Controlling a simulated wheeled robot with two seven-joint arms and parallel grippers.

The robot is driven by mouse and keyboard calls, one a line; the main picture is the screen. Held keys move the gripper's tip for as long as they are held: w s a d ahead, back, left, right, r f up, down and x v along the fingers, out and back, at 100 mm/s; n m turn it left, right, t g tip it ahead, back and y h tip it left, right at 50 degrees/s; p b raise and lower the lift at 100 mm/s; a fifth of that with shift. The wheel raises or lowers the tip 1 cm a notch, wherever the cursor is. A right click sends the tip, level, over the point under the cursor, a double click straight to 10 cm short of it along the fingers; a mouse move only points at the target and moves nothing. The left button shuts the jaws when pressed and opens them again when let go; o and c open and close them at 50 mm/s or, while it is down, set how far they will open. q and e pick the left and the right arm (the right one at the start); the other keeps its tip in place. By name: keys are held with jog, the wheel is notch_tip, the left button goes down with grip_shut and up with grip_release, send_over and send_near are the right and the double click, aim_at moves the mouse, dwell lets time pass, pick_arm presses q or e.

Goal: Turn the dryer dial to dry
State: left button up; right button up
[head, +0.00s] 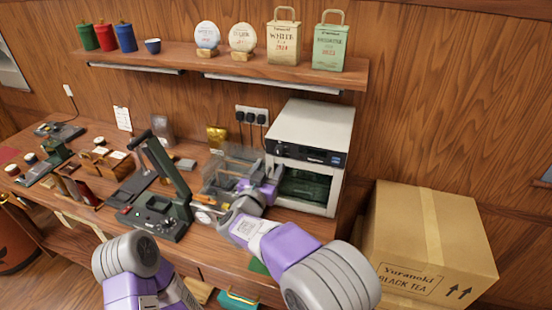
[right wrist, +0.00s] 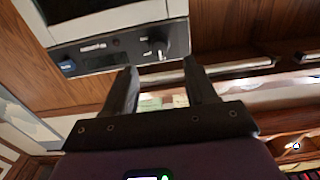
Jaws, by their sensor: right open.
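The dryer (head: 312,128) is a pale box on the right end of the workbench, with a dark control panel and a dark chamber below it. In the right wrist view, the dryer (right wrist: 115,20) shows turned over, with its dark round dial (right wrist: 157,47) on the panel. My right gripper (right wrist: 160,68) is open and empty. Its two fingers point at the panel, with the dial just beyond the gap between the tips. I cannot tell whether they touch it. The head view shows the right gripper (head: 262,188) in front of the dryer's left side. My left gripper is not in view.
A clear-sided box (head: 222,172) stands left of the dryer, and a dark press (head: 160,205) with a lever is farther left. A cardboard box (head: 430,240) stands at the right. A shelf (head: 225,62) with canisters and bags runs above.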

aim_at(278, 153)
jog(key=shift+x, duration=3.2)
jog(key=c, duration=1)
